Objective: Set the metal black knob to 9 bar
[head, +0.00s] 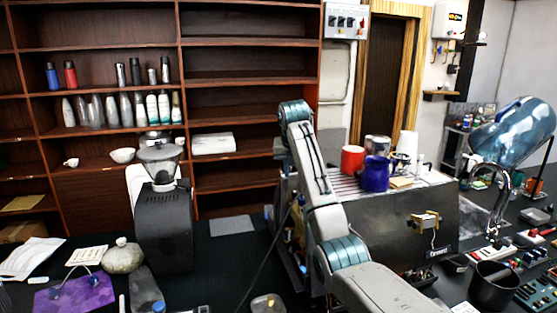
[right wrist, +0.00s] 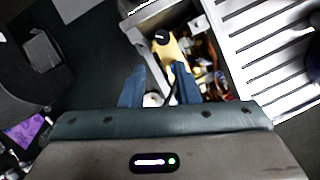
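The brewer (head: 385,230) is a dark metal box right of centre in the head view, with a slatted top. Its left side is open and shows inner parts. In the right wrist view, a round black knob (right wrist: 161,37) sits at the open side, above brass-coloured parts and wiring. My right gripper (right wrist: 158,86) has two blue fingers pointing at the open side, apart from each other and short of the knob. A pale round part and a dark cable show between or behind the fingers. In the head view my right arm hides its fingers. My left gripper is not in view.
A red cup (head: 352,159) and a blue jug (head: 375,174) stand on the brewer. A grinder (head: 163,225) stands to the left. A dark cable runs across the black counter (head: 215,270). A black bin (head: 492,288) and control boards are at the right.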

